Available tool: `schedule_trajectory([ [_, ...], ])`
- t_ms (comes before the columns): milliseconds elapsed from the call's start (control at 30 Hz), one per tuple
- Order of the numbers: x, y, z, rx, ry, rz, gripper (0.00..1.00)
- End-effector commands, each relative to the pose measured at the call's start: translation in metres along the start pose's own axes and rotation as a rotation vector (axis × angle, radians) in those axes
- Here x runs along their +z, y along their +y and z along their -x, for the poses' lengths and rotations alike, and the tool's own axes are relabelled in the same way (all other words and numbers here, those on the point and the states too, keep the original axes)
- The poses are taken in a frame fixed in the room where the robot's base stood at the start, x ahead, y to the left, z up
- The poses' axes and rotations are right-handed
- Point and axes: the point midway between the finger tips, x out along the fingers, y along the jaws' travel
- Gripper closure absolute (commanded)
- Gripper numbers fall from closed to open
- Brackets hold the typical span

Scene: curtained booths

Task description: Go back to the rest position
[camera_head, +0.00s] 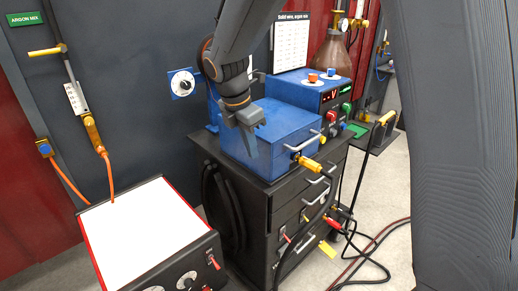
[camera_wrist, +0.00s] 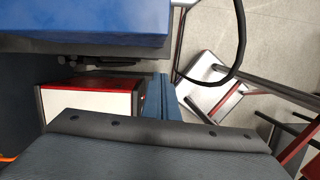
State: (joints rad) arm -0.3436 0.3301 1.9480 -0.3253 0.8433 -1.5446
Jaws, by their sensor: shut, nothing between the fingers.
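My gripper (camera_head: 250,143) shows in the head view at the end of my dark arm, in front of the blue box unit (camera_head: 275,137) on the dark drawer cabinet. Its fingers point down and are shut with nothing between them. I cannot tell whether they touch the blue box or only overlap it in the picture. In the wrist view two blue-grey fingers (camera_wrist: 161,85) lie side by side near the middle, with no object between them. A blue surface (camera_wrist: 90,30) fills the upper left of that view.
A red-edged machine with a white top (camera_head: 153,237) stands at the front left. A blue control unit (camera_head: 307,90) with knobs sits behind the blue box. Cables (camera_head: 385,238) lie on the floor at the right. The wrist view shows a tilted chair-like frame (camera_wrist: 212,92).

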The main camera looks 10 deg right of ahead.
Motion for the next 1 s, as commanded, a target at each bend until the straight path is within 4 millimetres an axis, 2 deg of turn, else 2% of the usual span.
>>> schedule_trajectory([
  [100,0.0,0.001,0.025,0.006,-0.001,-0.001,1.0],
  [300,0.001,0.0,0.06,0.004,0.0,0.0,1.0],
  [433,0.001,-0.001,0.074,0.002,0.0,0.0,1.0],
  [567,0.001,-0.003,0.078,0.0,0.002,-0.008,1.0],
  [667,0.004,-0.015,0.064,-0.002,0.021,-0.129,1.0],
  [767,0.007,-0.037,0.038,-0.006,0.055,-0.357,1.0],
  [1000,0.009,-0.109,-0.033,-0.039,0.148,-1.088,1.0],
])
